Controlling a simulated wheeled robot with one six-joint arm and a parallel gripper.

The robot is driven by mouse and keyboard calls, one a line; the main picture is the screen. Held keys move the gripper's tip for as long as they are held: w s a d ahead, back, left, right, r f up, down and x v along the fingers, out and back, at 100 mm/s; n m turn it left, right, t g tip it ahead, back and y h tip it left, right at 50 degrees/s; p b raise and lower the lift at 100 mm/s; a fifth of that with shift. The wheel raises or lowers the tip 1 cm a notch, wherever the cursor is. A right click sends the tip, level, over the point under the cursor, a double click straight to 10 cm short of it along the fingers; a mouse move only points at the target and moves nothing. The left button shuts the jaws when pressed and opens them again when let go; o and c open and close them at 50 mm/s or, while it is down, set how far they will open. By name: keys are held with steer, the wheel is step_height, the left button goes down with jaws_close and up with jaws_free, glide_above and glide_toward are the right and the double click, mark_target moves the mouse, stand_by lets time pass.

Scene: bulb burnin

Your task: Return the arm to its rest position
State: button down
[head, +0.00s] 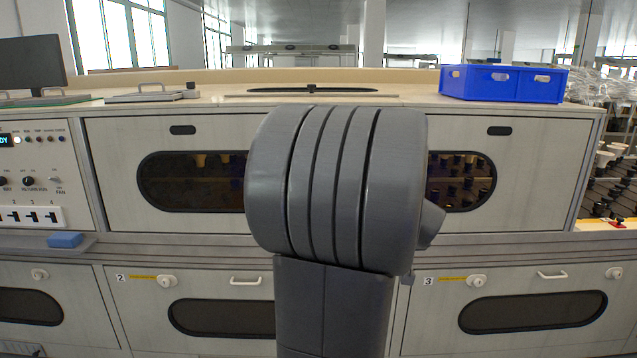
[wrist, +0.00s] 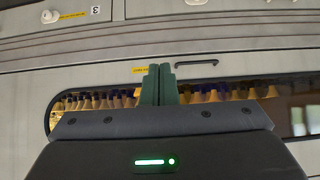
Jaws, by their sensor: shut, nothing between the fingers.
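My gripper (wrist: 159,86) shows in the wrist view with its two green fingers together and nothing between them. It points toward a cabinet door with a long dark window (wrist: 284,110), and several bulbs show behind the glass. I cannot tell how far the fingertips are from the door. In the head view my grey arm (head: 335,190) is raised in the middle, in front of the cabinets. My gripper is hidden there.
A blue crate (head: 503,83) stands on the cabinet top at the right. A monitor (head: 30,64) is at the far left. A blue block (head: 65,240) lies on the left ledge. Door handles (head: 245,282) stick out below. A rack with bulbs (head: 609,160) stands at the far right.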

steer(key=s+r+g+p, duration=0.2)
steer(key=s+r+p, duration=0.3)
steer(key=r+p, duration=0.3)
steer(key=shift+s+g+p, duration=0.15)
steer(key=shift+g+p, duration=0.25)
steer(key=shift+p, duration=1.05)
